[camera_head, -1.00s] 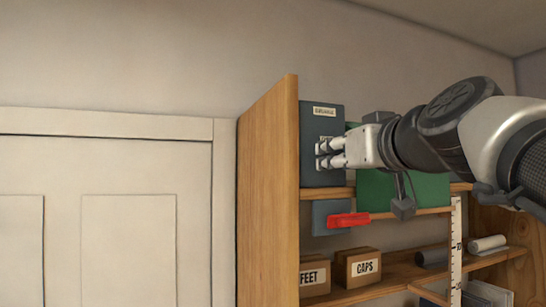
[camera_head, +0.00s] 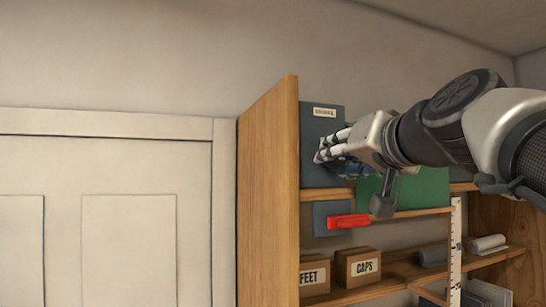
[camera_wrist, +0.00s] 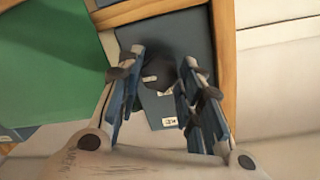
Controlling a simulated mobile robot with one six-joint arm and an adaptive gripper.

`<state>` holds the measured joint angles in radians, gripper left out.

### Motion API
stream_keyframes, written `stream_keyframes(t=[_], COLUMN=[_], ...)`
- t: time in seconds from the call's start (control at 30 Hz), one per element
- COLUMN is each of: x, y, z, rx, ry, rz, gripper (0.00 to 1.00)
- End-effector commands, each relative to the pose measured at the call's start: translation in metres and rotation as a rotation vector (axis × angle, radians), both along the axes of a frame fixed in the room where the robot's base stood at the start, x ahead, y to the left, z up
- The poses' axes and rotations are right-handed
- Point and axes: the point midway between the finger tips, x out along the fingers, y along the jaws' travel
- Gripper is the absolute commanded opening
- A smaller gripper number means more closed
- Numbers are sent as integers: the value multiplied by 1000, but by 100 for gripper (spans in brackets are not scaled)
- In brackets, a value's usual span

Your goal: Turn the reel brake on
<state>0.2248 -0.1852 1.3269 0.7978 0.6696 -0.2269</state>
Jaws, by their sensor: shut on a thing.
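A dark blue-grey box (camera_head: 320,127) with a small white label (camera_head: 324,112) stands on the upper shelf; I cannot read the label surely. My gripper (camera_head: 321,153) is at the box's front, shut on a dark round knob (camera_wrist: 157,72). In the wrist view the fingers (camera_wrist: 162,66) lie on both sides of the knob, with small pale labels on the box face beside and below it. In the head view my fingers and wrist hide the knob. I cannot tell which control is the reel brake.
A red handle (camera_head: 349,221) on a blue-grey plate (camera_head: 321,215) hangs below the box. The wooden side wall (camera_head: 270,190) is close on the left. Boxes marked FEET (camera_head: 313,277) and CAPS (camera_head: 357,266) sit lower.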

Motion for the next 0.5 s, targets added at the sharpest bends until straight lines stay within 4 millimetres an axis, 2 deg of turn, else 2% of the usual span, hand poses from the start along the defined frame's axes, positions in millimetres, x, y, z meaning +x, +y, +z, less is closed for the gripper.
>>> stream_keyframes(t=[0.3,0.33,0.5], x=[0,0,0], y=[0,0,0], z=[1,1,1], rx=[4,4,2], ry=[-3,-3,-2], rz=[0,0,0], gripper=[10,36,47])
